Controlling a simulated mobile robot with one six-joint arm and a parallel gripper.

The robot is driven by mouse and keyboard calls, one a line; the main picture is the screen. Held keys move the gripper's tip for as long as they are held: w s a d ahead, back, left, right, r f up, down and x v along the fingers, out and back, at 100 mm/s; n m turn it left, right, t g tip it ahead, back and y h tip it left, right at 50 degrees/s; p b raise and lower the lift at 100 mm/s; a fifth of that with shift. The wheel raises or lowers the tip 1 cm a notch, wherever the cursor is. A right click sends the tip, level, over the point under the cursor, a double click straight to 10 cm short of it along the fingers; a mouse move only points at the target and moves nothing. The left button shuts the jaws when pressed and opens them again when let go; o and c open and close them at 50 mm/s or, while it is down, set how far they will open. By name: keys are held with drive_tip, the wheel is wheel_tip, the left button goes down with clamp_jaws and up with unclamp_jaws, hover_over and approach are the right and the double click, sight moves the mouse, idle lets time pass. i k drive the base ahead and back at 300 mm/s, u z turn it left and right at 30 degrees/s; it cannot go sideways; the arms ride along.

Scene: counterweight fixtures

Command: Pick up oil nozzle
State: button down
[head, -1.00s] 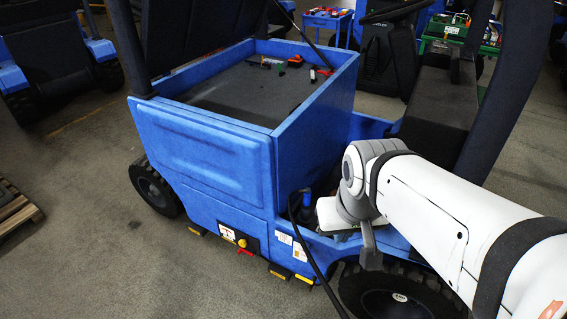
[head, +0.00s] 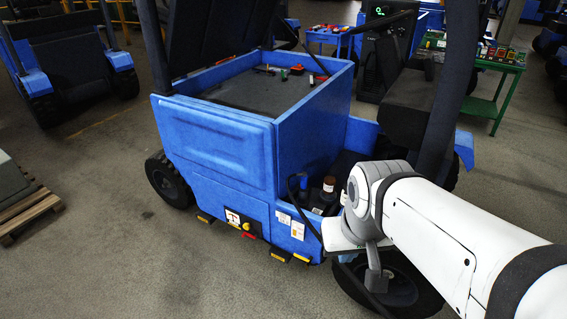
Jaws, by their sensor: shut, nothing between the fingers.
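What looks like the oil nozzle (head: 304,184), a small blue handle with a black hose (head: 293,192), stands in the recess beside the blue truck's open box. The hose bends over the recess edge and runs down the side. My gripper (head: 374,278) is at the end of my white arm, in front of the truck's near wheel and to the right of and below the nozzle in the picture. It is shut and empty, and apart from the nozzle. My wrist hides much of its jaws.
A dark bottle with a brown cap (head: 329,186) stands right of the nozzle. The blue truck (head: 215,150) has its lid raised. A green table (head: 497,66) with items is at the back right. A pallet (head: 28,213) lies left. Floor in front is clear.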

sight(303, 187)
drive_tip(key=z, duration=0.2)
drive_tip(key=i, duration=0.85)
drive_tip(key=z, duration=0.1)
drive_tip(key=k, duration=0.35)
drive_tip(key=u, duration=0.65)
drive_tip(key=i, duration=1.4)
drive_tip(key=z, duration=0.8)
